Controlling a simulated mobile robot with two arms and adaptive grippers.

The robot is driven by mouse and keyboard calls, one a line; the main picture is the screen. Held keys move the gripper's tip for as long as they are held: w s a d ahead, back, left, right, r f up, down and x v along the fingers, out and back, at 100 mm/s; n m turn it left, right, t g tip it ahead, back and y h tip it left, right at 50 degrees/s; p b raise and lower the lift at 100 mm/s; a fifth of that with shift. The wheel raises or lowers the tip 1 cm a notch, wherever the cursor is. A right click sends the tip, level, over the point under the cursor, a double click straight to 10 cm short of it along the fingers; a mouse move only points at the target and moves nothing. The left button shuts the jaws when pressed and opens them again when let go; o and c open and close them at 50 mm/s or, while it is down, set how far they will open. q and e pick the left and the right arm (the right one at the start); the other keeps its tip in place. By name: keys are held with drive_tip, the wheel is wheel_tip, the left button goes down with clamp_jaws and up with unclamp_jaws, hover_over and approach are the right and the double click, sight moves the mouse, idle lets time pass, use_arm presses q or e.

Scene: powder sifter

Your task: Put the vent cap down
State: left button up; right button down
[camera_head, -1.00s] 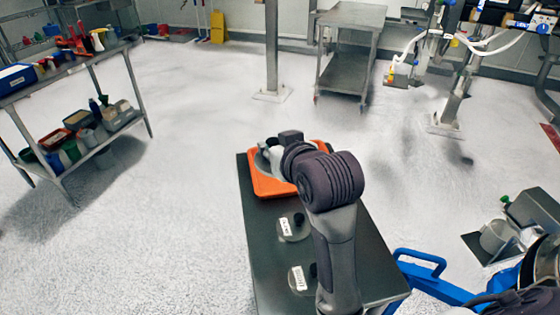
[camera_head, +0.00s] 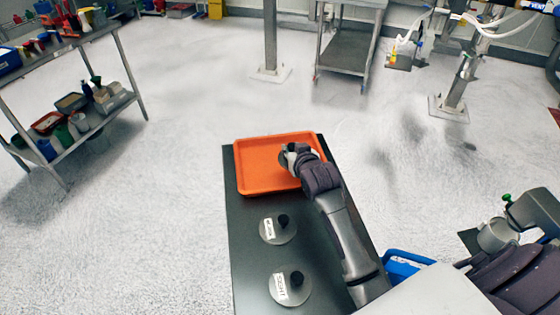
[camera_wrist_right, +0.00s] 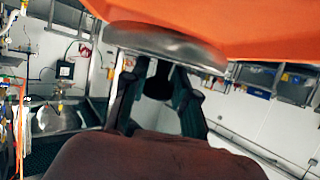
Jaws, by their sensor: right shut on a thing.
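The vent cap, a round metal disc with a black knob, shows in the right wrist view (camera_wrist_right: 165,43). My right gripper (camera_wrist_right: 158,84) is shut on its knob. In the head view my right gripper (camera_head: 290,155) is at the right part of an orange tray (camera_head: 255,180), and the cap (camera_head: 284,159) is mostly hidden by it. The disc is close to the tray, which also shows in the right wrist view (camera_wrist_right: 240,22); I cannot tell whether they touch. My left gripper is not in view.
The tray sits at the far end of a dark table (camera_head: 245,270). Two labelled metal discs with black knobs, one nearer the tray (camera_head: 285,236) and one nearer me (camera_head: 297,292), lie on it. A loaded shelf (camera_head: 85,130) stands at left.

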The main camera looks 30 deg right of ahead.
sight(280, 170)
drive_tip(key=w+a+f, duration=0.2)
drive_tip(key=shift+w+a, duration=0.25)
drive_tip(key=shift+w, duration=0.1)
wheel_tip(280, 170, down, 3)
drive_tip(key=shift+f, duration=0.55)
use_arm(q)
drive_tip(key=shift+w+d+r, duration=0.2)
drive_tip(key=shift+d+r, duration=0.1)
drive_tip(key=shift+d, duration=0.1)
use_arm(e)
drive_tip(key=c, duration=1.3)
unclamp_jaws()
drive_tip(key=shift+f, duration=0.2)
drive_tip(key=shift+c, duration=0.2)
drive_tip(key=o, duration=0.4)
drive_tip(key=shift+o, duration=0.2)
